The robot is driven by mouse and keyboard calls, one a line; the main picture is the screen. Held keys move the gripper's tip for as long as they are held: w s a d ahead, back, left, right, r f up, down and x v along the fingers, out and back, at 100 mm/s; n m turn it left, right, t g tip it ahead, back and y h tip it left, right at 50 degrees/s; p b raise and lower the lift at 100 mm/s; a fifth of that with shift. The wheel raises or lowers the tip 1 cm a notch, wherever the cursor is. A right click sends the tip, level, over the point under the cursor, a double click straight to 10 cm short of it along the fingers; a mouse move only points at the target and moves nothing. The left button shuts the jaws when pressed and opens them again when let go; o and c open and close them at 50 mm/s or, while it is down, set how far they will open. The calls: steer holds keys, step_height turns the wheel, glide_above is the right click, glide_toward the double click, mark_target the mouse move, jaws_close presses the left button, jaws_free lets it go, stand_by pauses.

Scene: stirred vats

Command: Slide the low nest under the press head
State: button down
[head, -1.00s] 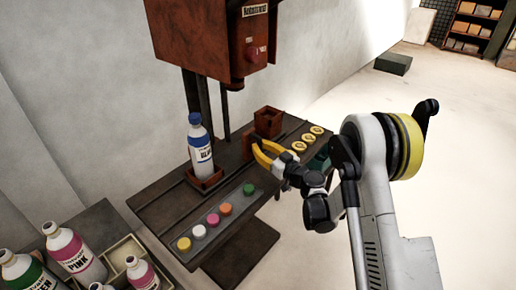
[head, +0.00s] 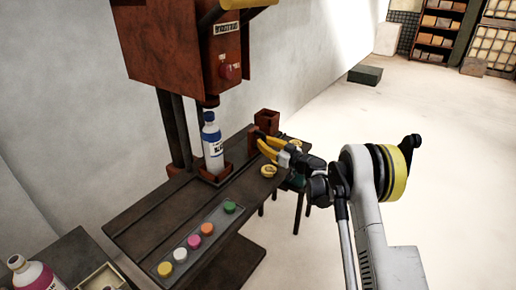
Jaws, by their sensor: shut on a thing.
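The low nest (head: 228,169) is a shallow red-brown holder on the dark bench. A white bottle with blue cap and label (head: 213,149) stands upright in it. The press head (head: 208,102) shows just above the cap and lines up with it in this view; I cannot tell the exact depth match. A taller red-brown square nest (head: 267,122) stands further right on the same track. My gripper (head: 262,145), with yellow fingers, is shut on a red-brown piece (head: 256,134) beside the tall nest. The fingers partly hide the grip.
The press housing (head: 188,45) carries a red knob (head: 226,71). A grey strip with coloured caps (head: 200,240) lies along the bench front. Yellow discs (head: 268,171) lie near my gripper. A pink-labelled bottle (head: 35,278) stands at lower left. The floor at right is open.

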steer(key=shift+w+d, duration=0.45)
steer(key=shift+w, duration=0.1)
steer(key=c, duration=1.4)
jaws_free()
steer(key=shift+w+d, duration=0.1)
steer(key=shift+d, duration=0.15)
steer(key=shift+a, duration=0.15)
steer(key=v, duration=1.2)
